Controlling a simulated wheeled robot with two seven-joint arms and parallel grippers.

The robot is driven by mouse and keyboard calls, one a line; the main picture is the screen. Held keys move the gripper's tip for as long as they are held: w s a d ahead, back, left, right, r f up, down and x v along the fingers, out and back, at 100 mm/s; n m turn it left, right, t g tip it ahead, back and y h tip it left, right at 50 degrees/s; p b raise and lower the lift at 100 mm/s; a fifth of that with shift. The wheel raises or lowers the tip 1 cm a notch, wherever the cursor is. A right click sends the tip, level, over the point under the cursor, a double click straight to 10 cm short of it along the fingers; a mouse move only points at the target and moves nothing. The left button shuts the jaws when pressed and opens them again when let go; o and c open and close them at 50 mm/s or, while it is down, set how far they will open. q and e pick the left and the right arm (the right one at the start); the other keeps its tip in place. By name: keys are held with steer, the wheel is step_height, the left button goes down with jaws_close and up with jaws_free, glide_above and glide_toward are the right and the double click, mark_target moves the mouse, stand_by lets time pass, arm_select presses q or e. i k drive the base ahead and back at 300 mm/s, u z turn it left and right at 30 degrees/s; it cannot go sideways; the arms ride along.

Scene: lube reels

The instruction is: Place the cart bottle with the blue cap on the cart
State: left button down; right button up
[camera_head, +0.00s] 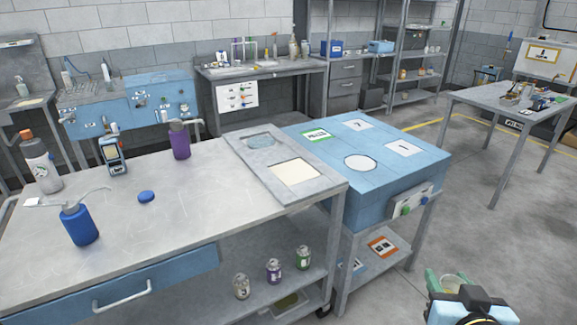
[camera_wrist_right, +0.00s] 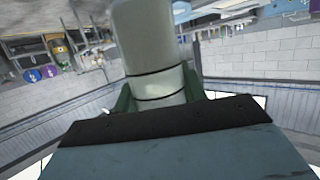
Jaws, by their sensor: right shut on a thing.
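My right gripper (camera_head: 450,284) is at the bottom right of the head view, in front of and to the right of the blue-topped cart (camera_head: 335,150). Its green fingers are shut on a pale cylindrical bottle (camera_wrist_right: 155,45), with dark bands around it in the right wrist view. The bottle's far end runs out of that view, and I cannot see a blue cap on it. The cart top has a white circle (camera_head: 361,162) and label cards marked 7 (camera_head: 357,125) and 1 (camera_head: 403,148). My left gripper is not in view.
Several small jars (camera_head: 274,271) stand on the shelf below. Another table (camera_head: 480,100) stands at right; open floor lies between.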

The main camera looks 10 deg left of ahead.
mark_target(204, 202)
steer(key=u, duration=0.15)
steer(key=i, duration=1)
steer(key=u, duration=1.3)
steer(key=i, duration=0.45)
steer(key=u, duration=0.45)
